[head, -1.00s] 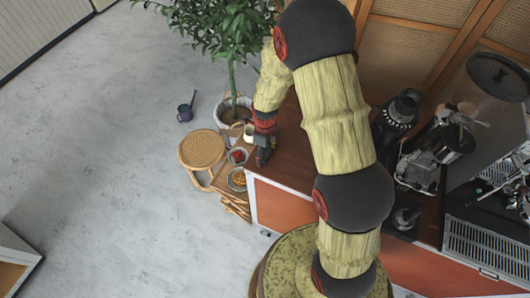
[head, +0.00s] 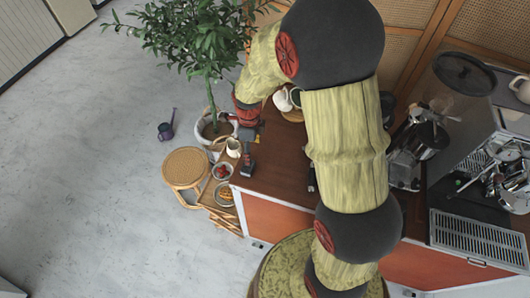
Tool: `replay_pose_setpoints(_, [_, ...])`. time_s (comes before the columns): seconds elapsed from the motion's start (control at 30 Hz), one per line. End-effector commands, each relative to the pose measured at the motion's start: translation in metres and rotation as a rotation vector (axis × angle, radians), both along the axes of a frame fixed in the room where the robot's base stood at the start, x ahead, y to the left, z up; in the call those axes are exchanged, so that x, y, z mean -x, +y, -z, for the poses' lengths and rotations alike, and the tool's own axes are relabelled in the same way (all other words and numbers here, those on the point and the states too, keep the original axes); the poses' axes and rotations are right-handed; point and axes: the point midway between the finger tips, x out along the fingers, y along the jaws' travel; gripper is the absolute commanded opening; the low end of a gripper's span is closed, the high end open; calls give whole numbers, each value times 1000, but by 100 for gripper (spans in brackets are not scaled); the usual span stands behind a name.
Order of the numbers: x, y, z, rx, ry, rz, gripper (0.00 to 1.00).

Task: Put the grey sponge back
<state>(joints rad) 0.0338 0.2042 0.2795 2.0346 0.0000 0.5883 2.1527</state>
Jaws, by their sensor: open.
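I cannot make out the grey sponge in the head view; it is hidden or too small to tell. My gripper (head: 248,164) points down over the left end of the brown countertop (head: 275,170), beside the small side stand. It is open, and I see nothing held in it. Its fingers are small and dark, so whether they touch the counter cannot be told. My arm hides much of the middle of the counter.
A white jug (head: 233,148), a bowl of red fruit (head: 221,172) and a bowl of waffles (head: 225,194) stand left of my gripper. A rattan stool (head: 186,166) and potted plant (head: 208,70) are beyond. White cups (head: 283,99) sit behind. An espresso machine (head: 480,190) fills the right.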

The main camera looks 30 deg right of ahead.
Motion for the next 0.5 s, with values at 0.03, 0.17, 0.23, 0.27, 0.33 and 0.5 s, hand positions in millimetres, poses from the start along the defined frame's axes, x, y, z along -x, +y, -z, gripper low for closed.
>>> replay_pose_setpoints(0.03, [2, 1, -22, 4, -28, -83, 67])
replay_pose_setpoints(0.17, [17, 4, -75, 30, -86, -359, 67])
replay_pose_setpoints(0.23, [27, 5, -101, 50, -116, -512, 67])
replay_pose_setpoints(0.27, [32, 5, -111, 60, -127, -577, 67])
replay_pose_setpoints(0.33, [45, 7, -135, 87, -156, -729, 67])
replay_pose_setpoints(0.5, [81, 10, -186, 174, -216, -1092, 67])
